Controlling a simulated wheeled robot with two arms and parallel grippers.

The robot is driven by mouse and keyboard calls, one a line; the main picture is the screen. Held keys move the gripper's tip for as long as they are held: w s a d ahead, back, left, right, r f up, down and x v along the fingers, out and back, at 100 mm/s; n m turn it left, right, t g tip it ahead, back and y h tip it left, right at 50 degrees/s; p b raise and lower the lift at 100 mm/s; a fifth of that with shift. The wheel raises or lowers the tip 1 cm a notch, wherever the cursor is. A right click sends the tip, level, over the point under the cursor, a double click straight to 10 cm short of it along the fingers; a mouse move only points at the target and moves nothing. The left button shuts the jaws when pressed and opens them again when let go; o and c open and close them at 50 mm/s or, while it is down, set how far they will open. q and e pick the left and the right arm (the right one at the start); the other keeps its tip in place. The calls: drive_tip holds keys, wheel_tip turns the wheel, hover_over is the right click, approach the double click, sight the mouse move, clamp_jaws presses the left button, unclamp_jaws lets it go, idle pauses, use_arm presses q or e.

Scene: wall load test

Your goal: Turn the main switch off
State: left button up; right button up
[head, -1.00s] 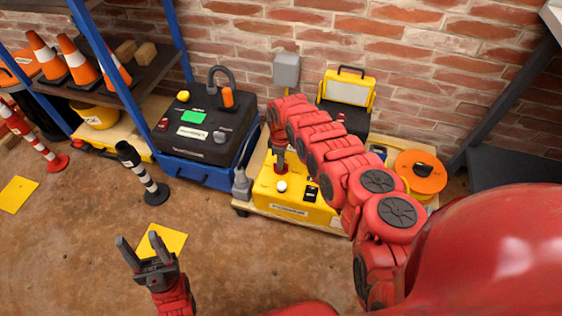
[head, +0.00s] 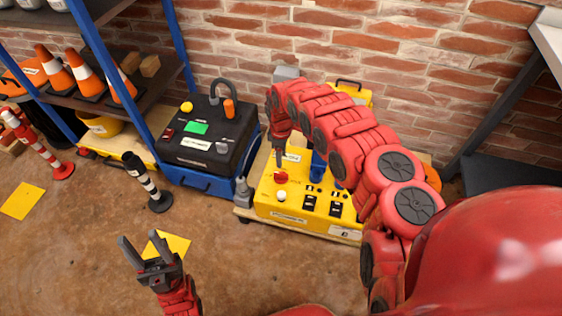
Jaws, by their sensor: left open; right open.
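A yellow box (head: 270,201) stands on a low wooden pallet against the brick wall. A red knob (head: 281,177), seemingly the main switch, sits on its top at the left. My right gripper (head: 280,164) points down just above the knob; its dark fingers overlap the knob's upper edge, and I cannot tell if they touch it. The knob's exact angle is too small to read. My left gripper (head: 138,240) is open and empty over the floor at the lower left.
A white button (head: 281,196), black switches (head: 310,204) and blue connectors (head: 318,167) are on the yellow box. A black case (head: 203,140) on a blue box stands to the left.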

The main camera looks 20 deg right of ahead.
wheel_tip(320, 180, up, 8)
drive_tip(key=p, duration=0.1)
drive_tip(key=shift+p, duration=0.4)
drive_tip(key=shift+f, duration=0.2)
